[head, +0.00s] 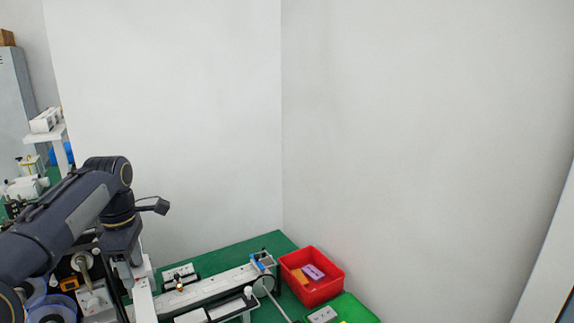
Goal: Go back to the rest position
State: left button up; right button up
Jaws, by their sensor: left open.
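My left arm comes in from the left, with its dark wrist bent downward. My left gripper (128,277) hangs below the wrist, over the left part of the machine on the green table. It is open, and I see nothing held in it. Its fingertips are hard to make out against the machine parts. My right gripper is not in the picture.
A conveyor (215,287) runs across the green table (262,243). To its right is a red bin (331,291) holding an orange and a purple piece. A green tray (358,311) with a white piece is in front. White walls stand close behind.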

pick_arm(q)
jog(key=s+d+f+m+t+h, duration=0.1)
jog(key=s+d+m+t, duration=0.1)
jog(key=s+m, duration=0.5)
jog(key=s+d+m+t+h, duration=0.1)
jog(key=s+d+m, duration=0.25)
jog(key=s, duration=0.65)
jog(key=s+d+f+m+t+h, duration=0.1)
jog(key=s+d+f+m+t, duration=0.1)
jog(key=s+d+f+m, duration=0.4)
jog(key=s+f+m, duration=0.2)
jog(key=s+f, duration=0.1)
jog(key=s, duration=0.2)
jog(key=shift+h, duration=0.4)
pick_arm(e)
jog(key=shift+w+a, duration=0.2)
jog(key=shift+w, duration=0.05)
pick_arm(q)
jog(key=shift+d, duration=0.1)
